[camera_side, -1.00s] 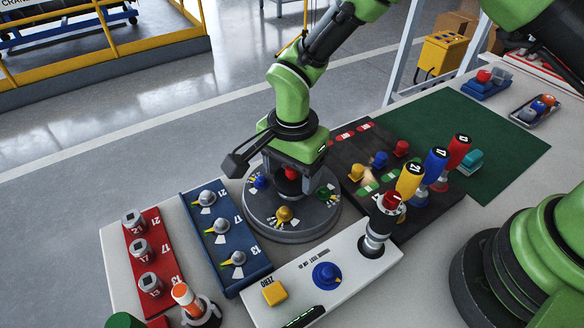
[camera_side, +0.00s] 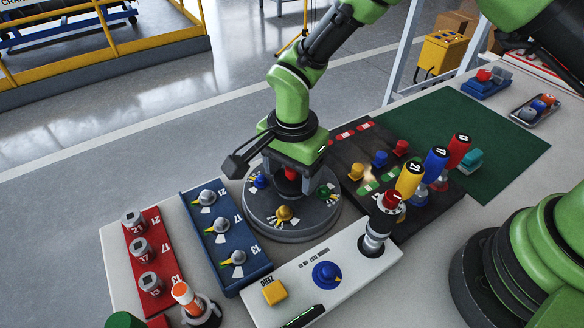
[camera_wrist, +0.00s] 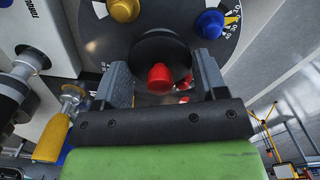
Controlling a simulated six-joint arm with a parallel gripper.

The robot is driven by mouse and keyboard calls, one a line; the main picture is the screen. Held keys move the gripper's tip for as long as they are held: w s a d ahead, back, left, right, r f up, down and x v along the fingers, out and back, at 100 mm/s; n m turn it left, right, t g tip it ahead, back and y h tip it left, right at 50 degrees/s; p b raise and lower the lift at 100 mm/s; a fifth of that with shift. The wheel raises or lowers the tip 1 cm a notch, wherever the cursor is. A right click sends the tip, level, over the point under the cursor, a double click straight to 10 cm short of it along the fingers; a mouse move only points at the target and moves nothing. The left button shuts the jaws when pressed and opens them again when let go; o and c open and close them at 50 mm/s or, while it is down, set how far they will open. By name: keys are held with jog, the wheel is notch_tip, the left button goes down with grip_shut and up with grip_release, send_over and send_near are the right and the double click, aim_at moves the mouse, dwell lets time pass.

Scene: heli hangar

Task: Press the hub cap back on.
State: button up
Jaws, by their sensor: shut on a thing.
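The round grey hub (camera_side: 290,229) carries a blue knob (camera_side: 259,181), a yellow knob (camera_side: 284,214) and a green knob (camera_side: 326,193) around its top. My gripper (camera_wrist: 161,80) points down over the hub's middle. In the wrist view, its two fingers are shut on a black round cap (camera_wrist: 160,46) with a red knob (camera_wrist: 160,77). The red also shows under my gripper in the side view (camera_side: 291,174). The cap's underside is hidden, so I cannot tell whether it touches the hub.
A blue panel (camera_side: 253,262) and a red panel (camera_side: 152,252) lie left of the hub. A white control box (camera_side: 335,265) stands in front. The green mat (camera_side: 490,120) has free room.

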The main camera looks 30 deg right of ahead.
dwell(0.4)
jog(key=o, duration=1)
jog(key=shift+o, duration=0.4)
jog(key=shift+r, duration=3.5)
grip_shut()
